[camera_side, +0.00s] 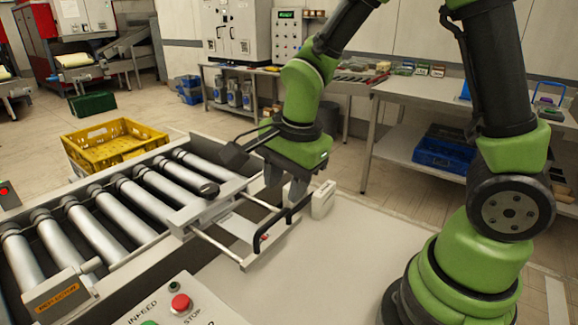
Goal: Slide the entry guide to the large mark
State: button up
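The entry guide (201,214) is a light metal block beside the rollers, with two thin rails running to an end bar at the front right. A bent black handle (288,216) stands near the rails' right end. A pale plate (238,227) lies between the rails, with a small red spot (265,237) near its right end. The size marks cannot be read here, so I cannot tell which is the large one. My gripper (285,191) points down just above and behind the handle. Its two grey fingers look apart, with nothing visible between them.
The roller conveyor (150,258) runs along the left, with a yellow crate (122,143) behind it. A panel with a red stop button (180,303) is in front. The pale tabletop at the centre right is clear.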

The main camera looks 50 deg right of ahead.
jog(key=shift+s+r, duration=0.2)
jog(key=shift+r, duration=0.6)
jog(key=shift+s+r, duration=0.15)
jog(key=shift+r, duration=0.65)
jog(key=s+r+n+t+y, duration=0.2)
jog(key=s+r+n+t, duration=0.3)
jog(key=s+r+n, duration=0.5)
jog(key=s+n, duration=0.1)
jog(key=n, duration=0.3)
jog(key=shift+s+a+r, duration=0.2)
jog(key=shift+s+a, duration=0.1)
jog(key=shift+s, duration=0.1)
jog(key=shift+o, duration=0.4)
